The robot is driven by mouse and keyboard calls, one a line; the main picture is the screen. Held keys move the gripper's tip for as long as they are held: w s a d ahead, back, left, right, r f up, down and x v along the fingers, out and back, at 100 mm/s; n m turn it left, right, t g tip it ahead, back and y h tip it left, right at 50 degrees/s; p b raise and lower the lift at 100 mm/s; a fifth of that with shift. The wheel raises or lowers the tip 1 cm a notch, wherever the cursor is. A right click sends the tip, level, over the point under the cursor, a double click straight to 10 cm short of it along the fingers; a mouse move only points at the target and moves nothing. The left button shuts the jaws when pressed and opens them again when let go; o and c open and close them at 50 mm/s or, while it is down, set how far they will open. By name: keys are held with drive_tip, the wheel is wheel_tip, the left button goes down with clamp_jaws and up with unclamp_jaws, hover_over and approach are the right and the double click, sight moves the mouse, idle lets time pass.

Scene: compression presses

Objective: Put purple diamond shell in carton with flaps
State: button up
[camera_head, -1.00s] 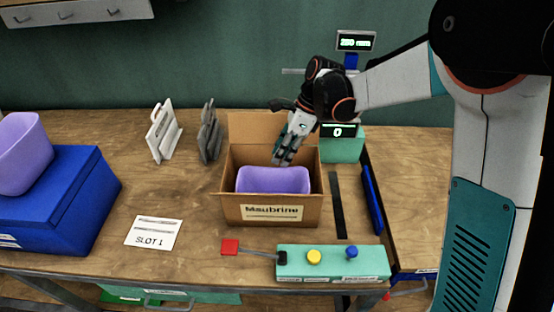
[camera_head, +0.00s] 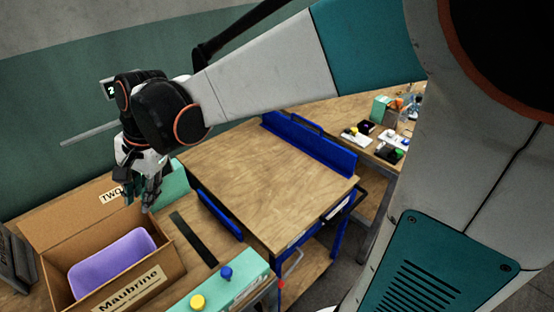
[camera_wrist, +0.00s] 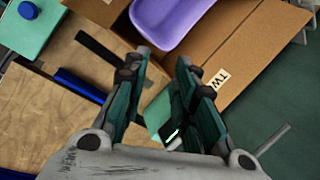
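A brown carton with flaps (camera_head: 165,270), labelled "Maubrine", stands at the lower left of the head view. A purple tub-like shell (camera_head: 110,262) sits inside it; I cannot tell whether it is diamond-shaped. In the wrist view the carton (camera_wrist: 235,50) lies at the top, with part of the purple shell (camera_wrist: 168,18) in it. My gripper (camera_head: 148,203) is above the carton's back right corner, apart from the shell. In the wrist view my gripper (camera_wrist: 167,62) has its fingers apart with nothing between them.
A teal device (camera_head: 174,186) stands close behind my gripper. A teal control box (camera_head: 235,282) with yellow and blue knobs is in front. A dark strip (camera_head: 194,238) and a blue rail (camera_head: 220,215) lie right of the carton. The wooden top (camera_head: 265,180) beyond is clear.

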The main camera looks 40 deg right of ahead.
drive_tip(key=s+d+r+n+t+h, duration=0.1)
drive_tip(key=s+d+n+t+h, duration=0.2)
drive_tip(key=s+d+n, duration=0.8)
drive_tip(key=s+d+t, duration=0.1)
drive_tip(key=s+t, duration=0.1)
drive_tip(key=s, duration=0.2)
drive_tip(key=shift+d+r, duration=0.3)
drive_tip(key=shift+s, duration=0.1)
idle(0.5)
